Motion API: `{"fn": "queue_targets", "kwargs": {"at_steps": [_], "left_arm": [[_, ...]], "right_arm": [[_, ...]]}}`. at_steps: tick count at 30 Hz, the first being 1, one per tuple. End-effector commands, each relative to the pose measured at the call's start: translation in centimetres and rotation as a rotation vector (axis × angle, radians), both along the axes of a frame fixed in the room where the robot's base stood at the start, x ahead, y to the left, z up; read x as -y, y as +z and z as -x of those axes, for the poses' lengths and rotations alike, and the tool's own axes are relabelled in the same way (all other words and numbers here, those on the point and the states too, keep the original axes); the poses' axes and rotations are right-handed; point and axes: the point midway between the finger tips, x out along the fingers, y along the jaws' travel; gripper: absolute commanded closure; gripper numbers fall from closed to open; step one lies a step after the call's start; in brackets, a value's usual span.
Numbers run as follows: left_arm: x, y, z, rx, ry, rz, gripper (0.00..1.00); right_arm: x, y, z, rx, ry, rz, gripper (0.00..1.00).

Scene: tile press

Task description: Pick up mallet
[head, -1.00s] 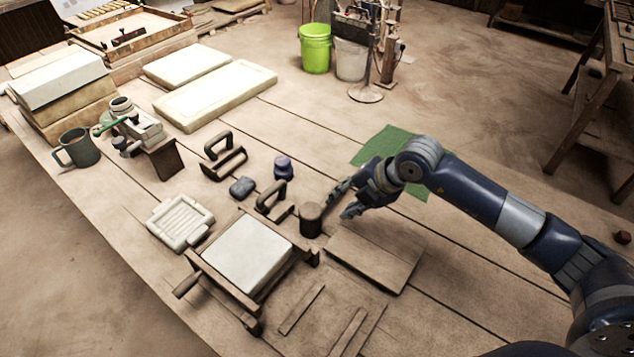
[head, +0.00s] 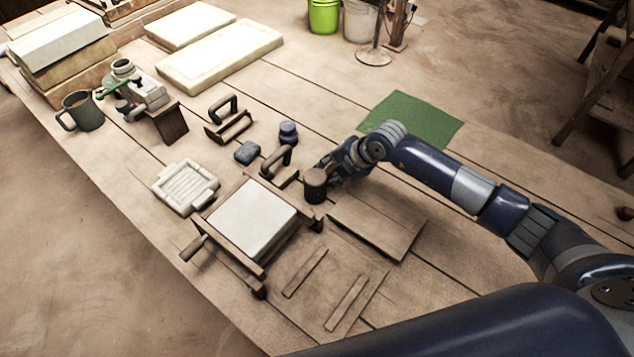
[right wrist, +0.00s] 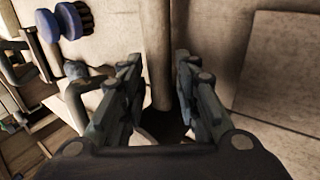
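The mallet's thick brown head (head: 315,185) stands on the table behind the white-topped press (head: 252,219). My right gripper (head: 340,168) is low, just behind and beside the head, which hides part of it. In the right wrist view a brown rod, apparently the mallet's handle (right wrist: 158,55), lies between the two fingers of my right gripper (right wrist: 158,82). The fingers are apart, with small gaps to the rod. My left gripper is not in view.
A flat board (head: 378,226) lies right of the mallet and a green mat (head: 420,118) lies behind my right arm. A dark-handled tool (head: 277,160) and a purple-blue knob-like object (head: 288,132) stand close by on the left. Thin strips (head: 305,272) lie in front.

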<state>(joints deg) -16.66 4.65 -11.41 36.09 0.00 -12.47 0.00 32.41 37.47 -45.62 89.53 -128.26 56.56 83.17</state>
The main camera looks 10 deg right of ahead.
Motion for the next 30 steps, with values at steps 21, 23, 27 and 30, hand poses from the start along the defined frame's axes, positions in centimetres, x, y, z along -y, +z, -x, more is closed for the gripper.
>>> {"fn": "queue_targets", "kwargs": {"at_steps": [21,23,27,30], "left_arm": [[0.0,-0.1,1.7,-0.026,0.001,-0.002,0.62],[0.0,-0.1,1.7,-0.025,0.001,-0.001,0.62],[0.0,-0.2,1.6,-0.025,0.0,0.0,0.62],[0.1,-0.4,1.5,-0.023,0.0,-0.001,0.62]], "right_arm": [[-0.2,-0.4,-0.3,0.003,0.001,-0.001,1.0],[-0.2,-0.2,-0.3,0.004,0.0,-0.002,1.0],[-0.2,1.2,-0.4,0.007,0.001,-0.002,1.0],[-0.2,3.0,-0.4,0.008,0.002,-0.001,1.0]]}}
